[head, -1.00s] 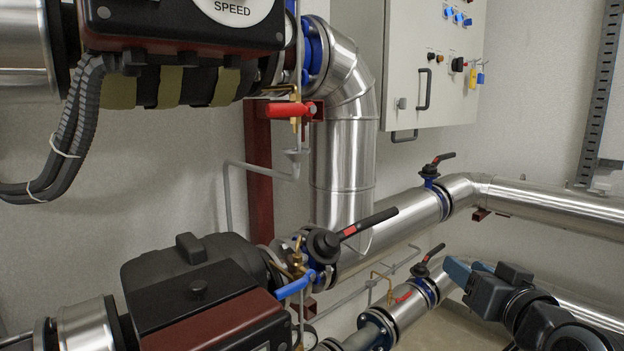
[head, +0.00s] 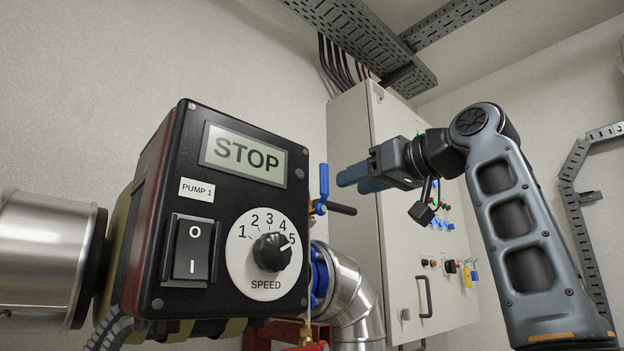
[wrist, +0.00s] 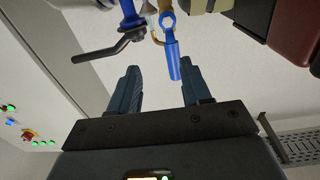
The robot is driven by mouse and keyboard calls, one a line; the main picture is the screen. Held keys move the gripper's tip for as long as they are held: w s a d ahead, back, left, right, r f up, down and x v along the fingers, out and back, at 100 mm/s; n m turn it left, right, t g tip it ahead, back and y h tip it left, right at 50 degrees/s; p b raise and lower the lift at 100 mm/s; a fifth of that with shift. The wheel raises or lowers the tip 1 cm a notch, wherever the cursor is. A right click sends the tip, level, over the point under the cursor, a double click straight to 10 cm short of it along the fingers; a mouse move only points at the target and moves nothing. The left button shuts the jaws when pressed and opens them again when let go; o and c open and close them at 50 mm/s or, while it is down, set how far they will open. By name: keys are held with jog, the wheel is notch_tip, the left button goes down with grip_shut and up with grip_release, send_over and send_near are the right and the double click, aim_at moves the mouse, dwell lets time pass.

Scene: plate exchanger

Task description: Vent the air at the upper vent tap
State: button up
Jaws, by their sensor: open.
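A small tap with a blue lever (head: 323,182), which I take to be the upper vent tap, stands beside the right edge of the pump box. Its lever points upward in the head view. In the wrist view the blue lever (wrist: 173,60) hangs down from a brass fitting (wrist: 153,25), its tip near the right finger. My gripper (head: 350,180) is open and empty, at about the lever's height in the head view, to its right. In the wrist view my gripper (wrist: 160,75) has its fingers apart; the lever tip appears just beyond them. I cannot tell if they touch.
The pump box (head: 190,300) shows STOP, with its speed dial (head: 271,252) near 5. A black valve handle (head: 341,208) sits just below the blue lever; it also shows in the wrist view (wrist: 105,50). A grey cabinet (head: 350,150) stands behind.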

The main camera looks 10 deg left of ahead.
aim_at(327, 175)
jog(key=shift+n, duration=0.3)
jog(key=w+a+r+p, duration=0.1)
jog(key=a, duration=0.1)
jog(key=a+r, duration=0.1)
jog(key=a, duration=0.1)
jog(key=w+a+r+p, duration=0.1)
jog(key=a, duration=0.1)
jog(key=shift+w+p, duration=0.3)
jog(key=shift+w+a+f, duration=0.2)
jog(key=shift+w+a, duration=0.25)
jog(key=shift+c, duration=0.4)
grip_shut()
